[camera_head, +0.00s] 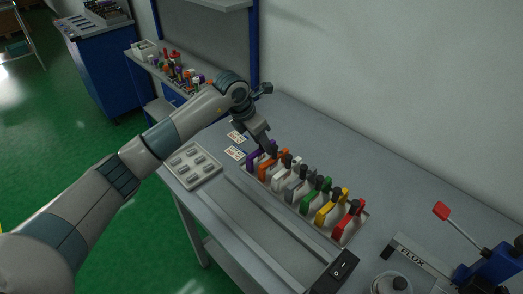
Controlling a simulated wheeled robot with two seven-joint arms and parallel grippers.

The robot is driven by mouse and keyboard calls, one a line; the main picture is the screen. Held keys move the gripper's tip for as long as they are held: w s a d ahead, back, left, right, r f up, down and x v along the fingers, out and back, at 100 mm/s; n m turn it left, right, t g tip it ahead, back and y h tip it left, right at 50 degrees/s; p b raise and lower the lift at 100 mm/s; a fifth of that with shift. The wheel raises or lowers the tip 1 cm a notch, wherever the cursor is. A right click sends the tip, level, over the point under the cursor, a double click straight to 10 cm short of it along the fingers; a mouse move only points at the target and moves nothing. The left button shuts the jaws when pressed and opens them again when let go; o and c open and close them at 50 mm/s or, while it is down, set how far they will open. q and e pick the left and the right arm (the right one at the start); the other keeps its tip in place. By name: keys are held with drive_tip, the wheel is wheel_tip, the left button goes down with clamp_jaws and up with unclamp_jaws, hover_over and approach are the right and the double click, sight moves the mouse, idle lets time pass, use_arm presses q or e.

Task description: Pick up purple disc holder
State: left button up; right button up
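The purple disc holder (251,159) stands at the far left end of a row of coloured holders on the grey table. Part of it is hidden behind my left gripper. My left gripper (269,147) points down with its fingertips right at the top of the purple holder, close to the orange holder (270,166) beside it. The fingers are small and dark here, so I cannot tell whether they are open or shut, or touching the purple holder. My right gripper is not in view.
White, grey, green, yellow and red holders (349,221) continue the row to the lower right. A pale tray (190,165) with several recesses and printed cards (235,153) lie left of the row. A red-handled blue device (490,270) stands at the right.

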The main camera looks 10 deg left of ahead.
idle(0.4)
use_arm(q)
clamp_jaws()
drive_tip(key=shift+r, duration=0.15)
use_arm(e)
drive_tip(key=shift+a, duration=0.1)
